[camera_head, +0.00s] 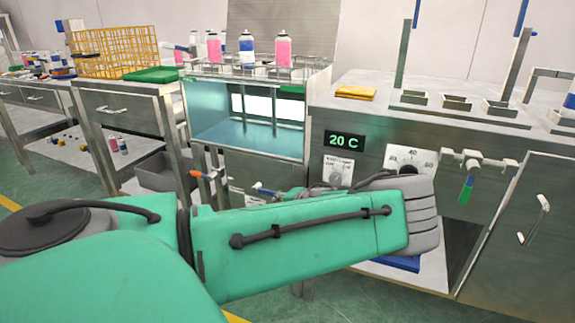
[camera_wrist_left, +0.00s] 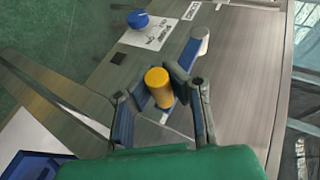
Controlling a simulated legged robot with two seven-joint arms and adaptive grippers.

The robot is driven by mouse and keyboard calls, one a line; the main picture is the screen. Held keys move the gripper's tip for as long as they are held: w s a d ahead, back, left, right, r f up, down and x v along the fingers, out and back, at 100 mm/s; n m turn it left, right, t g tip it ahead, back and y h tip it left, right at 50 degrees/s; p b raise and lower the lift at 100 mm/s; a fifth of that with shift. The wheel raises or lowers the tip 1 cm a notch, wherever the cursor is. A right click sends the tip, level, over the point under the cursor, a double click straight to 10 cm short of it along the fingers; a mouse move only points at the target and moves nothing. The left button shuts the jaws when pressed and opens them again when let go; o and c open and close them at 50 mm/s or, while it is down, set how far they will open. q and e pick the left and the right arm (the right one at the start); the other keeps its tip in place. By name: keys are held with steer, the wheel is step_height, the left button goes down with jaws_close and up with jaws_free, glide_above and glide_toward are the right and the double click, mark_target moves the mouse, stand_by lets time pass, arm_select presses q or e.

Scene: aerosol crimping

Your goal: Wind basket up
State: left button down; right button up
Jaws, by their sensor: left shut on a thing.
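My left gripper (camera_wrist_left: 158,92) has its fingers on either side of a yellow-orange cylindrical grip (camera_wrist_left: 157,84) and is shut on it. In the head view my green arm hides most of this gripper and the grip. A metal rack (camera_head: 218,68) stands at the top of a glass-fronted bath (camera_head: 215,115). Two pink cans (camera_head: 283,50) and one blue-labelled can (camera_head: 246,51) stand upright in it. Whether this rack is the basket, I cannot tell for certain. My right gripper is in neither view.
A control panel with a "20 C" display (camera_head: 345,141) and a white dial (camera_head: 410,160) is right of the bath. A yellow wire crate (camera_head: 115,48) and a green tray (camera_head: 151,75) are on the left bench. A blue knob (camera_wrist_left: 138,19) shows beyond the grip.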

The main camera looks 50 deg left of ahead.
arm_select(q)
steer(key=shift+w+d+f, duration=0.3)
steer(key=shift+w+d, duration=0.1)
steer(key=shift+w, duration=0.05)
steer(key=c, duration=1.5)
jaws_free()
steer(key=shift+o, duration=0.2)
steer(key=shift+d+r, duration=0.1)
steer(key=shift+r, duration=0.1)
steer(key=shift+s, duration=0.1)
steer(key=shift+r, duration=0.1)
steer(key=v, duration=1.1)
steer(key=shift+d, duration=0.45)
